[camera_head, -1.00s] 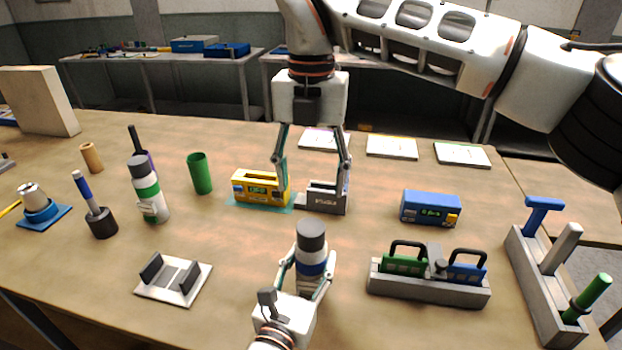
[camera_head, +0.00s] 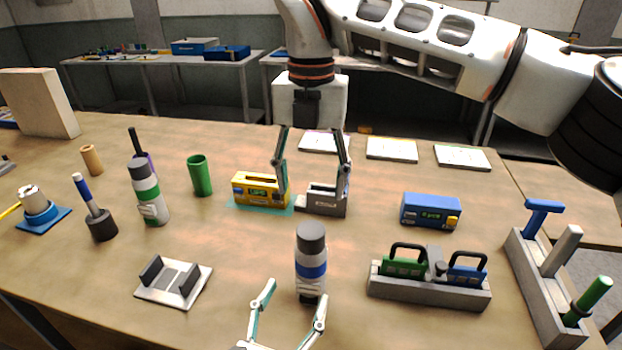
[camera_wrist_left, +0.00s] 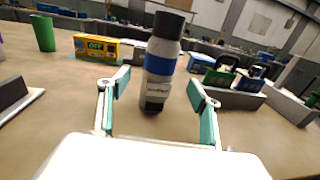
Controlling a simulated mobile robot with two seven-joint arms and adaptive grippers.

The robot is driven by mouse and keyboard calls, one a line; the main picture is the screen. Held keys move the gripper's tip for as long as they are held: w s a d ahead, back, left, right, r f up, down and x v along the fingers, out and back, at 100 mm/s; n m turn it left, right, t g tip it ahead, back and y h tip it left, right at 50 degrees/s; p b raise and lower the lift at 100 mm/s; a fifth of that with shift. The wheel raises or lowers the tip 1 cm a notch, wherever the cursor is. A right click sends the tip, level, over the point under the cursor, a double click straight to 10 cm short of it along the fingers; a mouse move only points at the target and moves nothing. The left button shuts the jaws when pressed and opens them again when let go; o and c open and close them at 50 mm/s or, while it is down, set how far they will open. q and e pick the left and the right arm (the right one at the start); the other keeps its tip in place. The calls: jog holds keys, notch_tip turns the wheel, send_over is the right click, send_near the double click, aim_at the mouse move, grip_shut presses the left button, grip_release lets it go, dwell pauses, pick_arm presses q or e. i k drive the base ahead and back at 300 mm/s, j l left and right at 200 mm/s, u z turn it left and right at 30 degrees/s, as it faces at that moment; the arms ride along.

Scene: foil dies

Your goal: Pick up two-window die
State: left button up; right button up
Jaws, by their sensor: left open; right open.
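Two handled dies sit in a grey rack at the right of the table in the head view: a green die (camera_head: 405,263) and a blue die (camera_head: 468,271), each with a black arched handle. I cannot tell which has two windows. They also show small in the left wrist view (camera_wrist_left: 220,76). My left gripper (camera_head: 294,293) is open and empty, short of a white bottle with a blue band (camera_head: 311,258), which stands upright beyond its fingertips. My right gripper (camera_head: 312,187) is open, its fingers down either side of a small grey holder (camera_head: 327,204).
The grey rack (camera_head: 428,289) has a grey knob between the dies. A yellow box (camera_head: 250,188) and a blue box (camera_head: 430,211) have displays. A tool stand (camera_head: 545,290) is at the right edge, a black-and-white cradle (camera_head: 172,283) at front left. A green-banded bottle (camera_head: 147,190) stands left.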

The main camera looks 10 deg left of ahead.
aim_at(169, 282)
jog(key=k+j, duration=0.1)
jog(key=k, duration=0.9)
